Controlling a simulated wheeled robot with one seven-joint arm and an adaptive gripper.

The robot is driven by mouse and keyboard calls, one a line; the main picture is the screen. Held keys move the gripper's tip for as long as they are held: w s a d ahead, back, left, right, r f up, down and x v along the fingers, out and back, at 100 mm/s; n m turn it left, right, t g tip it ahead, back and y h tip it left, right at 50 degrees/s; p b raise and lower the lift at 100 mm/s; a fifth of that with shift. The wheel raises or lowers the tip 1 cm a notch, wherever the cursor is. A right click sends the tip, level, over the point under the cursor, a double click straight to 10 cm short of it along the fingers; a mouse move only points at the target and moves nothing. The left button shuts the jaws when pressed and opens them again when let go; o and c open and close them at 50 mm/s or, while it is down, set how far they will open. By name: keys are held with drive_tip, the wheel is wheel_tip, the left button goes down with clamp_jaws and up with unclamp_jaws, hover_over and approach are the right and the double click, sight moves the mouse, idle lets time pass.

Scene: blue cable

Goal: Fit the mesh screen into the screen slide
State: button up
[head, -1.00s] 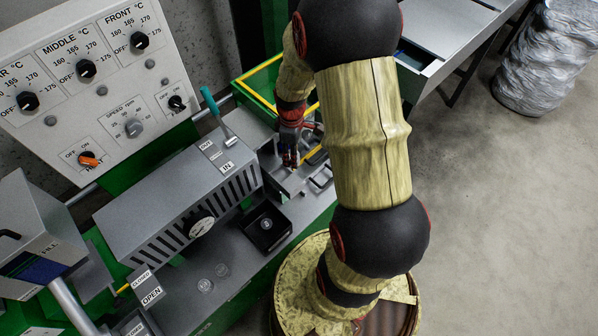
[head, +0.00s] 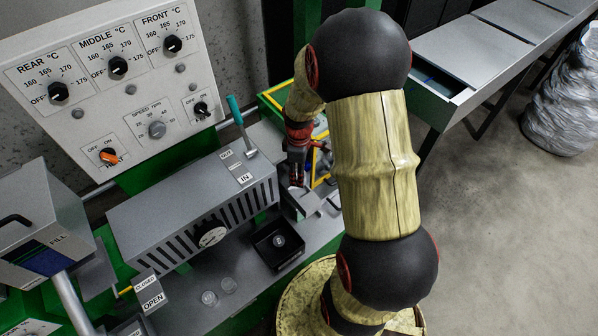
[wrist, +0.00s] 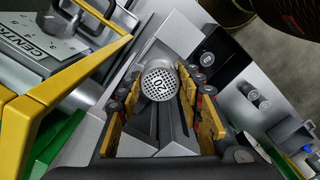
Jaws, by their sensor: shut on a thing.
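The mesh screen (wrist: 158,84) is a round, light grey perforated disc marked 20. In the wrist view it sits between the fingertips of my gripper (wrist: 160,88), which is shut on it. In the head view my gripper (head: 297,172) is low over the bench at the right end of the grey slotted housing, and the screen cannot be made out there. A grey metal part (head: 301,204) below my gripper looks like the screen slide. In the wrist view, angled grey surfaces show below the disc; I cannot tell whether the disc touches them.
A black tray (head: 278,246) with a round disc stands left of my gripper. Two discs (head: 219,291) lie on the bench. The slotted housing (head: 195,215) with a teal-handled lever (head: 241,125) is close by. A yellow-edged green frame (head: 272,98) stands behind.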

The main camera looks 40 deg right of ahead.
drive_tip(key=shift+f+b, duration=1.75)
drive_tip(key=shift+f, duration=1.45)
drive_tip(key=shift+f+b, duration=0.3)
drive_tip(key=shift+f, duration=0.15)
drive_tip(key=o, duration=1.3)
wheel_tip(320, 180, up, 12)
drive_tip(key=shift+r, duration=0.1)
